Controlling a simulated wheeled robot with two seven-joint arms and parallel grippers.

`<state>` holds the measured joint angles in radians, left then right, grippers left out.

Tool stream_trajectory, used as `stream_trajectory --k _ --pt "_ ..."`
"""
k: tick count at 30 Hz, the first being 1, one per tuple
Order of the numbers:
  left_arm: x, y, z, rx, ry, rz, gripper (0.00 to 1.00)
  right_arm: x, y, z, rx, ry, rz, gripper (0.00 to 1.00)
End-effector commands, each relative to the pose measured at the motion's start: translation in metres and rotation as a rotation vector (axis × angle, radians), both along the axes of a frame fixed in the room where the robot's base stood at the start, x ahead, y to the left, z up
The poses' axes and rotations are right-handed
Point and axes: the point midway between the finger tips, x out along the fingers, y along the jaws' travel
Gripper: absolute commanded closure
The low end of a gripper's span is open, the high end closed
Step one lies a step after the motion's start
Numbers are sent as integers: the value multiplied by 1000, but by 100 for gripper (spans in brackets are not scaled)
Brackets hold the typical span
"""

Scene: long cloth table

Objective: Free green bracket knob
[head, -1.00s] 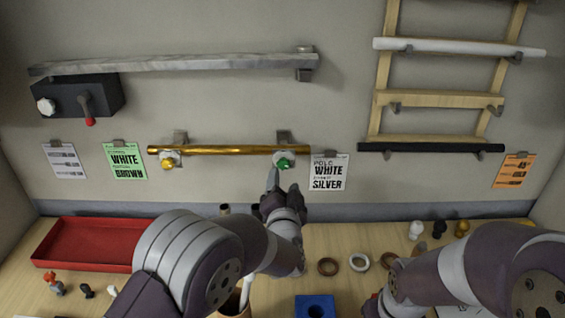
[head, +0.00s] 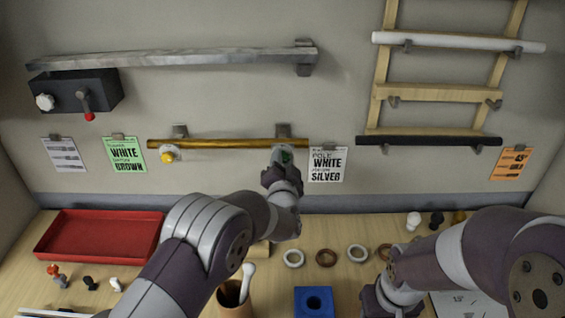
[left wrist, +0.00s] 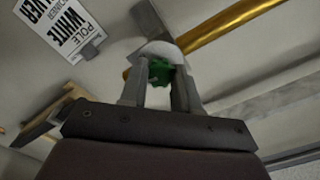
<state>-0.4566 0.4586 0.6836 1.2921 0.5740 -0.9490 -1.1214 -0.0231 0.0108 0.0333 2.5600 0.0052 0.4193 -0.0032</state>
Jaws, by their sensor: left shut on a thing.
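The green knob (head: 286,157) is on the right wall bracket (head: 283,131) that carries the gold pole (head: 225,144). My left gripper (head: 281,158) reaches up to it and is shut on it. In the left wrist view the green knob (left wrist: 160,72) sits between the two fingers (left wrist: 160,88), with the white round mount (left wrist: 160,48) just behind it. The fingers hide part of the knob. A yellow knob (head: 167,157) is on the left bracket of the same pole. My right arm shows at the lower right; its fingertips are not clearly visible.
A white-and-black "POLE WHITE SILVER" card (head: 327,164) hangs just right of the knob. A ladder rack (head: 437,92) is at the right.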

Motion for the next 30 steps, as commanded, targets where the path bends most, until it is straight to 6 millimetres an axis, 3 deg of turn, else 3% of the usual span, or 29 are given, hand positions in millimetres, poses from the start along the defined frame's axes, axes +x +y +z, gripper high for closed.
stream_trajectory --k 11,30 --pt "0 0 -5 -135 0 -1 99 0 0 -22 0 0 0 57" --pt "-1 0 -7 -727 0 -1 99 0 0 -95 0 0 0 57"
